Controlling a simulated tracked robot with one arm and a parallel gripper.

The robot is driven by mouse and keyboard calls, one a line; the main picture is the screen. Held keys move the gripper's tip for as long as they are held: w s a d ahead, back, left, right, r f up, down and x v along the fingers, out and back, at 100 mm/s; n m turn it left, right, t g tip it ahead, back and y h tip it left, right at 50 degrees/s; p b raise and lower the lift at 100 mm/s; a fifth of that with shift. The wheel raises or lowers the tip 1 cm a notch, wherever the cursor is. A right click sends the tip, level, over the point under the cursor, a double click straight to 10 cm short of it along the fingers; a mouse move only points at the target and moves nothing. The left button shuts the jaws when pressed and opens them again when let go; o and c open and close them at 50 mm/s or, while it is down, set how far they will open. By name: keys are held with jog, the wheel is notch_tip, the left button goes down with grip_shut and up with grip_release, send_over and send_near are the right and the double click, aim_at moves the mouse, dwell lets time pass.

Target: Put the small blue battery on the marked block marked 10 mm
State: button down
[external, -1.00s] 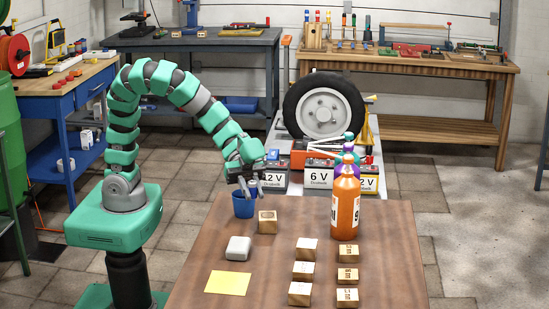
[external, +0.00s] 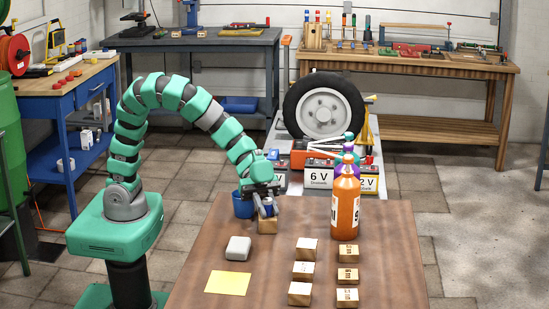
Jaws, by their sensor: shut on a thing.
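My gripper (external: 266,203) is shut on the small blue battery (external: 267,208), which is mostly hidden between the fingers. I cannot tell whether the battery touches that block. Several other wooden blocks stand in two columns at the front right, such as a pale-topped one (external: 299,293) and a dark-marked one (external: 348,275). The marks are too small to read, so I cannot tell which says 10 mm.
A blue cup (external: 242,208) stands close left of my gripper. A grey-white rounded box (external: 238,248) and a yellow sheet (external: 228,283) lie in front. An orange bottle (external: 345,209) stands at the back right. The brown table (external: 210,240) is clear between these things.

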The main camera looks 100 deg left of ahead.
jog(key=c, duration=1.2)
grip_release()
jog(key=shift+a+r, duration=0.2)
jog(key=shift+a, duration=0.05)
jog(key=p+v, duration=0.4)
jog(key=v, duration=0.7)
jog(key=shift+s+a+r, duration=0.15)
jog(key=shift+s, duration=0.05)
